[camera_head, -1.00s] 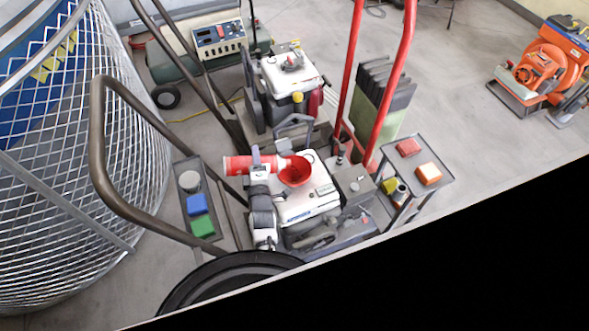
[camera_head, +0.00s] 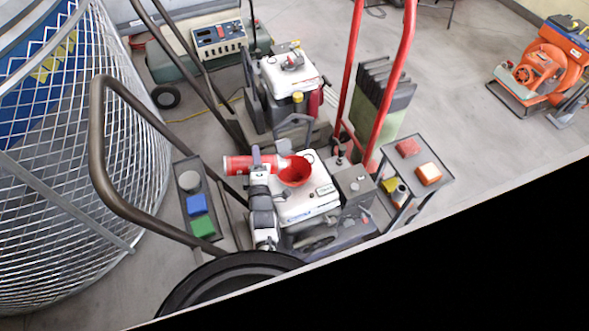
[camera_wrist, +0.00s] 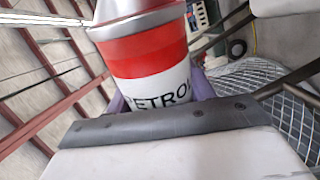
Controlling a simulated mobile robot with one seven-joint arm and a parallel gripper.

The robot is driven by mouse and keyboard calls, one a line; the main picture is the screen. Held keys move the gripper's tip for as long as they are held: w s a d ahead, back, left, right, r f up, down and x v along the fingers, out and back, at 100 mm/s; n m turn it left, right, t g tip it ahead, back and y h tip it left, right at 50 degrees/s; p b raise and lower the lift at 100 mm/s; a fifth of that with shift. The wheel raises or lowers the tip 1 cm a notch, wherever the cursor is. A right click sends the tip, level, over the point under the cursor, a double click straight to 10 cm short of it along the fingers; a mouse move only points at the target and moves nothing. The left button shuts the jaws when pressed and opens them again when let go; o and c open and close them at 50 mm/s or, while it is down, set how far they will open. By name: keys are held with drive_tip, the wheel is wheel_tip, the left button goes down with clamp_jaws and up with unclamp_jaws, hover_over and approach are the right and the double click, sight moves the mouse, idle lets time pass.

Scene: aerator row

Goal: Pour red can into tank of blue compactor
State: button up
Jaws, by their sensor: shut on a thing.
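The red can (camera_head: 236,164) lies about level in the head view, its narrow end pointing right at a red funnel (camera_head: 296,172). In the wrist view the can (camera_wrist: 150,70) shows red and white bands, letters reading "PETRO" and a pale tapered top. My gripper (camera_head: 260,162) is shut around the can, with purple fingers on both sides of it. The funnel sits on the white-topped machine with blue lettering (camera_head: 306,203), which I take as the compactor. The can's mouth is at or above the funnel's left rim; no liquid stream can be made out.
A narrow tray with blue and green blocks (camera_head: 197,205) is left of the machine. A small grey cart (camera_head: 440,183) with red and orange blocks stands at right. Another white-topped machine (camera_head: 285,75) stands behind. Red handle bars (camera_head: 392,80) rise nearby. A wire mesh cage (camera_head: 90,170) fills the left.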

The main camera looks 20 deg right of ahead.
drive_tip(key=shift+d+r+m+b, duration=0.1)
drive_tip(key=shift+d+m+b, duration=0.2)
drive_tip(key=shift+m, duration=0.4)
idle(1.7)
drive_tip(key=shift+s+d+r+m+b, duration=0.15)
drive_tip(key=shift+d+r+m, duration=0.1)
drive_tip(key=shift+r+m, duration=0.3)
drive_tip(key=shift+d+r+m+b, duration=0.1)
drive_tip(key=shift+d+r+m, duration=0.2)
drive_tip(key=shift+r+m, duration=0.15)
drive_tip(key=shift+s+d+r+m+b, duration=0.15)
drive_tip(key=shift+d+r+m, duration=0.1)
drive_tip(key=shift+r+m, duration=0.3)
idle(0.8)
drive_tip(key=shift+s+d+r+m+b, duration=0.1)
drive_tip(key=shift+d+r+m+b, duration=0.8)
drive_tip(key=shift+m, duration=0.45)
drive_tip(key=shift+d, duration=0.1)
